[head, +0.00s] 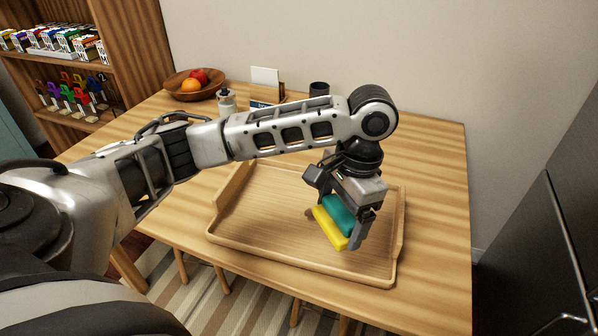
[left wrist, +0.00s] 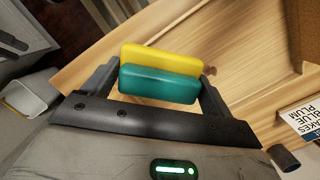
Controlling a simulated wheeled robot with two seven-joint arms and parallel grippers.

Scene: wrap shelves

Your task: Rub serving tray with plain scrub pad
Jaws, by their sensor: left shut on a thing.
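The wooden serving tray (head: 245,250) lies on the table, with raised edges. My left gripper (head: 340,222) is over the tray's right part, pointing down. It is shut on a scrub pad (head: 330,229) with a yellow layer and a teal layer. In the left wrist view, the pad (left wrist: 160,83) sits between the two fingers of the gripper (left wrist: 160,85). The pad's yellow side is low, near the tray floor; I cannot tell whether it touches. A small dark spot (head: 309,212) shows on the tray floor beside the pad. My right gripper is not in view.
A wooden bowl of fruit (head: 190,90), a small bottle (head: 226,100), a card holder (head: 266,83) and a dark cup (head: 319,89) stand at the table's back. A shelf (head: 125,50) is at back left. The table's right side (head: 437,200) is clear.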

